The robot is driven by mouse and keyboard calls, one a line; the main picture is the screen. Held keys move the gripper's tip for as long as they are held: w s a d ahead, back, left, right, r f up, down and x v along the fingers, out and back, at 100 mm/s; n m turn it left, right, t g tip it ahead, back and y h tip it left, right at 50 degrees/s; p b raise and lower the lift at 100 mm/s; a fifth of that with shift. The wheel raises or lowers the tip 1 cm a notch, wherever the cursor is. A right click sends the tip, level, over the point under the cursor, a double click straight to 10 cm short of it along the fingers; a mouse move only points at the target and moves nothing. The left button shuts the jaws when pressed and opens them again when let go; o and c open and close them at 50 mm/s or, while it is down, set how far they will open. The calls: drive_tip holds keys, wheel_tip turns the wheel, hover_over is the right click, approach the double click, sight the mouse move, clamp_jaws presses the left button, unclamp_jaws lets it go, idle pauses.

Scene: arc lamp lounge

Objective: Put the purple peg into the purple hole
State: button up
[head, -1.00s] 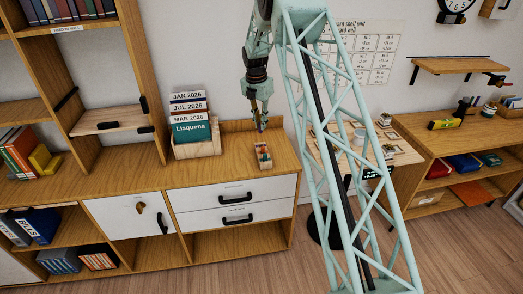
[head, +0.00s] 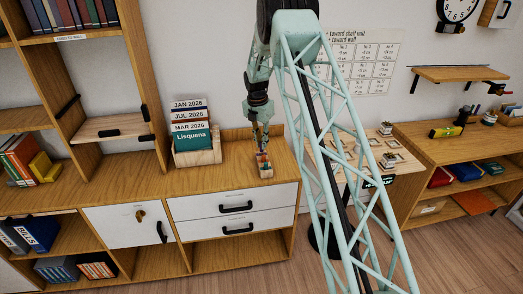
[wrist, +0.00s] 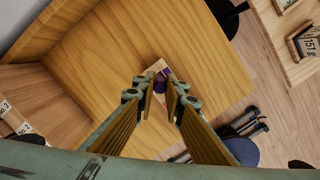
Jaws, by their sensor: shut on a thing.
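My gripper (head: 260,142) points down just above the small wooden peg block (head: 265,171) on the cabinet top. In the wrist view its two fingers (wrist: 161,92) are closed around the purple peg (wrist: 160,86). The block (wrist: 157,69) shows beyond the fingertips, with a purple patch at its upper end. Most of the block is hidden by the fingers in the wrist view. The head view is too small to tell whether the peg touches the block or which hole is under it.
A wooden holder (head: 198,156) with calendar cards stands left of the block. The wooden cabinet top (head: 215,180) is clear in front of it. A small table with several items stands to the right, beyond the cabinet's edge.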

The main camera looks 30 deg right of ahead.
sight(262, 151)
drive_tip(key=shift+f, duration=1.85)
drive_tip(key=shift+f, duration=0.15)
drive_tip(key=o, duration=0.7)
drive_tip(key=shift+c, duration=0.2)
wheel_tip(262, 151, up, 12)
drive_tip(key=a, duration=0.1)
drive_tip(key=shift+s+a+p, duration=0.15)
drive_tip(key=shift+s+p, duration=0.15)
drive_tip(key=shift+s, duration=0.05)
